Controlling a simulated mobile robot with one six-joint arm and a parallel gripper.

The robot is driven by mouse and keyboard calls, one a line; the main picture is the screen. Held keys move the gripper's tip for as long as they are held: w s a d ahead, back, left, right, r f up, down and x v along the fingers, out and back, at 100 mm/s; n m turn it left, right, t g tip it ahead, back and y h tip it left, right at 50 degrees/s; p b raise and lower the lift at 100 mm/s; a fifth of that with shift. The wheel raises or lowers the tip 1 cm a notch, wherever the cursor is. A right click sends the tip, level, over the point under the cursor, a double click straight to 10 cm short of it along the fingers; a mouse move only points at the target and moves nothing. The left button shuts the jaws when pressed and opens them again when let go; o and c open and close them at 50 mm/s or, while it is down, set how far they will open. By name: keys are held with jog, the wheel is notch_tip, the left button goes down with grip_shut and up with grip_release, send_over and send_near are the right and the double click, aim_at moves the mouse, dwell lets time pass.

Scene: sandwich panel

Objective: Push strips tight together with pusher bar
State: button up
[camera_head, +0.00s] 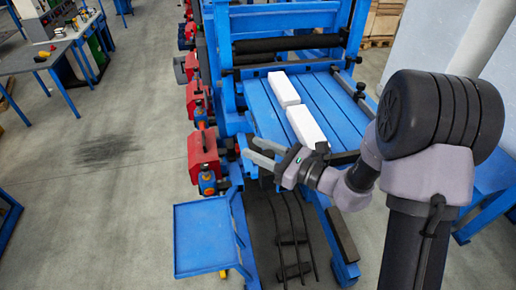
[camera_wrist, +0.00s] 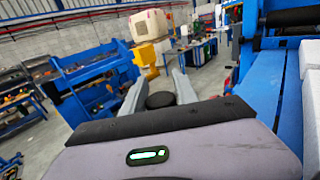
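Two white strips lie end to end on the blue slatted bed of the machine. The far strip (camera_head: 284,88) and the near strip (camera_head: 308,126) look close together; whether they touch is hard to tell. Pale blocks (camera_wrist: 310,58) show at the right edge of the wrist view. My gripper (camera_head: 249,149) is left of the near strip, by the bed's front left corner. Its two fingers are spread with nothing seen between them; they also show apart in the wrist view (camera_wrist: 157,85). A dark bar (camera_head: 345,157) lies at the bed's front edge; I cannot tell if it is the pusher bar.
Dark rollers (camera_head: 285,44) span the machine behind the bed. Red motor units (camera_head: 203,155) line its left side. A blue tray (camera_head: 201,236) stands at front left. A workbench (camera_head: 35,58) is far left, with open floor (camera_head: 110,150) between.

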grip_shut()
dwell(1.1)
